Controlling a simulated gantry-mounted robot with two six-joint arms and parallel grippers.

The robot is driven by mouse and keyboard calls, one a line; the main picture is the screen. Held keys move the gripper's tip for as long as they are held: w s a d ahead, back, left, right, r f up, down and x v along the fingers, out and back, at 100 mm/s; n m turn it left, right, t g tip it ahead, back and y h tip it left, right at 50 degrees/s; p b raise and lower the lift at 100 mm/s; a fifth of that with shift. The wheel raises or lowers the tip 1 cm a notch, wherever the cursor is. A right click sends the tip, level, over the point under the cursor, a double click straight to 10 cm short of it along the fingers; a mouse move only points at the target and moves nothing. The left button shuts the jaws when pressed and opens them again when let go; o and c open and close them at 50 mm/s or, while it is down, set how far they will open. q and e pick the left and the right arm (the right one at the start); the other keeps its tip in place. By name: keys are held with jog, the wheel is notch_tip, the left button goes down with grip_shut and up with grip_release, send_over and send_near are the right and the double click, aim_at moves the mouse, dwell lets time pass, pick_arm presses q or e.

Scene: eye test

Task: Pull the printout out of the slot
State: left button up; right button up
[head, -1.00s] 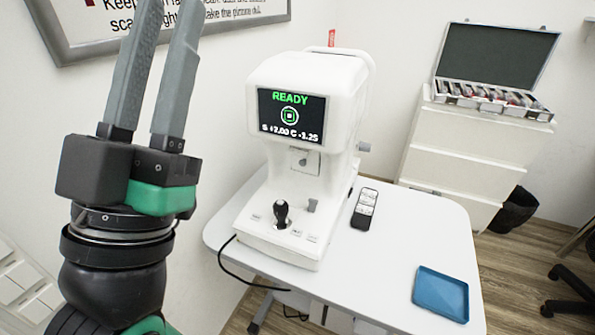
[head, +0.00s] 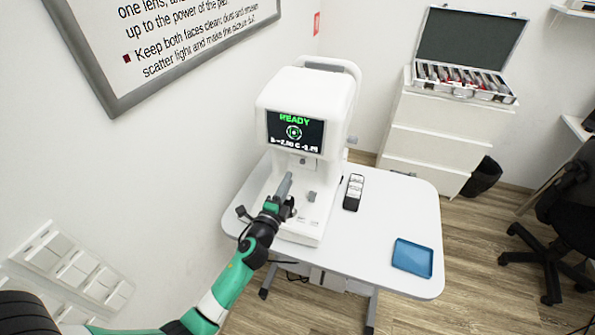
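The white eye-test machine (head: 335,105) stands on a white table, its screen (head: 295,132) lit with green "READY". Below the screen is a small panel with a dark detail (head: 303,162), where the slot seems to be. White paper there is too small and pale to make out from the white housing. My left gripper (head: 289,177) is in front of the machine's base, its grey fingers pointing up toward that panel. The fingers overlap in this view, so their gap is hidden, and no paper shows in them. My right gripper is out of view.
A black remote (head: 353,192) and a blue tray (head: 412,257) lie on the table (head: 375,245), with bare tabletop between them. A small grey knob (head: 311,196) stands on the machine's base. An open lens case (head: 465,80) sits on drawers behind. A black chair is at right.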

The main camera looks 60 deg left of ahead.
pick_arm(q)
jog(key=shift+a+r, duration=0.15)
jog(key=shift+a, duration=0.15)
jog(key=b+x, duration=0.3)
jog(key=x, duration=0.6)
jog(key=shift+w+a, duration=0.3)
jog(key=shift+r, duration=0.15)
grip_shut()
jog(key=shift+s+d, duration=0.1)
jog(key=p+v, duration=0.2)
jog(key=v, duration=0.5)
jog(key=shift+d+r+p, duration=0.15)
jog(key=shift+p, duration=0.15)
